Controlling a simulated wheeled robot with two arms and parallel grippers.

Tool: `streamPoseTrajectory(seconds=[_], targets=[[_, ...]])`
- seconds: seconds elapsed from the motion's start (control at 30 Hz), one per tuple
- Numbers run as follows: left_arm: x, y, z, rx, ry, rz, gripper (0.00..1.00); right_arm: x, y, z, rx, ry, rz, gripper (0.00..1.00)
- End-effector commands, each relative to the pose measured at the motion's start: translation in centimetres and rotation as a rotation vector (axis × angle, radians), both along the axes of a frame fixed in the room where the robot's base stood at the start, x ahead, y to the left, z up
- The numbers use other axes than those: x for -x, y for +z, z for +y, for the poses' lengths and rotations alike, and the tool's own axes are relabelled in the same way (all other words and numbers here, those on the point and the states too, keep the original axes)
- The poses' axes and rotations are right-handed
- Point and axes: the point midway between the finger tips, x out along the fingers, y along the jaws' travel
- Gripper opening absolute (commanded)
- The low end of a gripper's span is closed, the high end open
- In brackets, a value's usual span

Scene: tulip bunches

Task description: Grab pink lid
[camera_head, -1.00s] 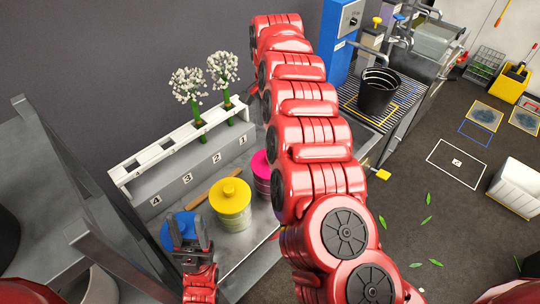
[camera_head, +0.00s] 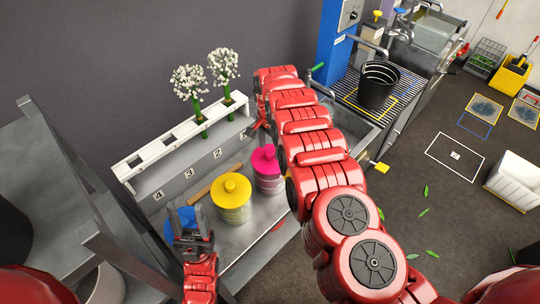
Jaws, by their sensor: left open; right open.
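The pink lid (camera_head: 267,157) sits on a clear canister on the metal bench, right of the yellow-lidded canister (camera_head: 231,199). In the head view it is now almost fully in sight, just left of my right arm. My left gripper (camera_head: 186,222) is open, with its fingers in front of the blue lid (camera_head: 179,224), which it partly hides. I cannot tell whether it touches that lid. My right arm crosses the middle of the view, and a small red part of it (camera_head: 257,127) shows near the white rack, above the pink lid. The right fingertips cannot be made out.
A white rack (camera_head: 160,150) with numbered slots holds two bunches of white flowers (camera_head: 222,65) behind the canisters. A wooden stick (camera_head: 208,184) lies behind the yellow-lidded canister. A black bucket (camera_head: 377,88) stands on a grated bench at the right.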

Motion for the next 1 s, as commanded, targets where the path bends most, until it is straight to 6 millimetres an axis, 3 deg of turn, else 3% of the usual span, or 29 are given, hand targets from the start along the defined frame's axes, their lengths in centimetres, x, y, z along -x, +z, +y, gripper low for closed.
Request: streamPoseTrajectory(seconds=[0.23, 0.57, 1.0], targets=[[0.0, 0.6, 0.0, 0.0, 0.0, 0.0, 0.5, 0.1, -2.3, -0.1, 0.003, 0.0, 0.006, 0.73], [0.0, 0.6, 0.0, 0.0, 0.0, 0.0, 0.5, 0.1, -2.6, 0.0, -0.001, 0.0, 0.002, 0.73], [0.0, 0.6, 0.0, 0.0, 0.0, 0.0, 0.5, 0.1, -2.6, 0.0, 0.0, 0.001, 0.003, 0.0]])
